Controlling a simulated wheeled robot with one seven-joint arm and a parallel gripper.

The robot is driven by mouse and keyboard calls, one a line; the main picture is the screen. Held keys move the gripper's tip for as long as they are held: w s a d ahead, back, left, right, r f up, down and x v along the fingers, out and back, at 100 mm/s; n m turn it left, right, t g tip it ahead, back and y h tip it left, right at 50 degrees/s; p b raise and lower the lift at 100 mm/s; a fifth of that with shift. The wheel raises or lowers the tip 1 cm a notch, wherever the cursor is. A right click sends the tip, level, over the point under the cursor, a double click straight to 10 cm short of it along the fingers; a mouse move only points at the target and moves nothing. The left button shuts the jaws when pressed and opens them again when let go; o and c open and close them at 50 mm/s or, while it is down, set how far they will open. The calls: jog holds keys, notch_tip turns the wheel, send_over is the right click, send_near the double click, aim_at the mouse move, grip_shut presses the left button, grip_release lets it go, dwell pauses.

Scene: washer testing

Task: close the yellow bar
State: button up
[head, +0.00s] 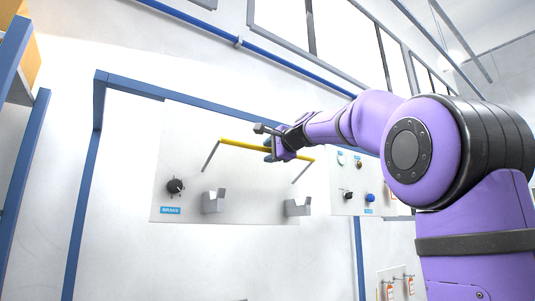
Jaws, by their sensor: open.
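The yellow bar (243,145) runs across the upper part of the pale panel in the head view. A grey arm at each end, the left one (211,156) and the right one (303,171), joins it to the panel, and it stands raised above two grey brackets, the left (213,202) and the right (297,206). My gripper (264,137) is open at the bar, right of its middle. It hides a short stretch of the bar. I cannot tell whether the fingers touch it or are around it.
A black knob (175,186) sits above a blue BRAKE label (170,210) at the panel's left. A second panel with knobs (370,197) is to the right. A blue frame (98,100) borders the area. The space below the bar, down to the brackets, looks clear.

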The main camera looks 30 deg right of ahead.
jog(key=shift+w, duration=0.75)
jog(key=shift+c, duration=0.2)
grip_shut()
jog(key=shift+f, duration=0.1)
notch_tip(320, 180, down, 8)
jog(key=s, duration=0.2)
jog(key=shift+f, duration=0.25)
dwell(0.6)
